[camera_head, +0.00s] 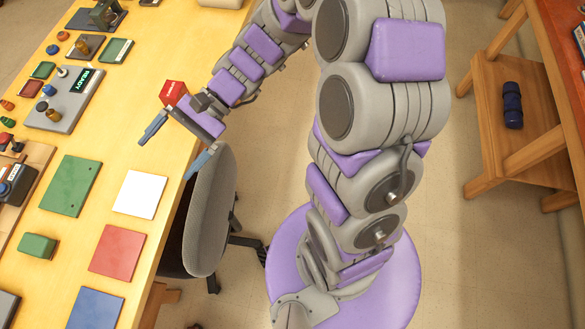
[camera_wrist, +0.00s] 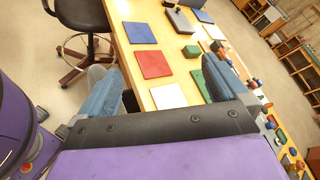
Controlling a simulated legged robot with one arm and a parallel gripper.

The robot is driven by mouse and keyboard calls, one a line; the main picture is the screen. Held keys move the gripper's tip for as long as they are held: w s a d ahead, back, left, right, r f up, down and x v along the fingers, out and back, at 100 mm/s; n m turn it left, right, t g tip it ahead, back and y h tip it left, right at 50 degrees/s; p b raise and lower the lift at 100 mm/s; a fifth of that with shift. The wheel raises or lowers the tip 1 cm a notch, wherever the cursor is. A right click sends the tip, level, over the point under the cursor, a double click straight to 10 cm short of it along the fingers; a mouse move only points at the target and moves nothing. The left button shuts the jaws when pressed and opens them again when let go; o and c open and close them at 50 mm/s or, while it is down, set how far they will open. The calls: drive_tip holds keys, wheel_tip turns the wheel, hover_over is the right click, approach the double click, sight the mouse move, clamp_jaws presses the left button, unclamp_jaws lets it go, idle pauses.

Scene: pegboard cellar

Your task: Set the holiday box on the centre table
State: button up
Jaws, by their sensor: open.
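My gripper (camera_head: 174,149) is open over the near edge of the yellow worktable (camera_head: 146,207), its two blue fingers spread with nothing between them. The fingers also frame the wrist view (camera_wrist: 163,68), with the table edge beyond. A small red box (camera_head: 174,92) with pale marks shows right beside my gripper's wrist at the table edge; I cannot tell whether it touches the gripper. No label tells me whether it is the holiday box. I cannot tell which table is the centre table.
White (camera_head: 139,194), red (camera_head: 116,252), green (camera_head: 71,186) and blue (camera_head: 96,308) flat squares lie on the worktable. A grey device reading READY (camera_head: 64,100) stands farther back. A grey chair (camera_head: 211,212) stands against the table edge. A wooden stand (camera_head: 515,150) is at the right.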

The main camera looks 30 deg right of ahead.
drive_tip(key=s+d+n+t+h, duration=0.1)
drive_tip(key=s+d+n+h, duration=0.2)
drive_tip(key=s+d+h, duration=0.3)
drive_tip(key=s+d+r+n+t+h, duration=0.1)
drive_tip(key=s+d+n+h, duration=0.3)
drive_tip(key=s+d+h, duration=0.3)
drive_tip(key=s+d, duration=0.4)
drive_tip(key=d, duration=0.4)
drive_tip(key=shift+s+t+h, duration=0.15)
drive_tip(key=shift+t+h, duration=0.15)
drive_tip(key=shift+r, duration=0.1)
drive_tip(key=shift+c, duration=0.5)
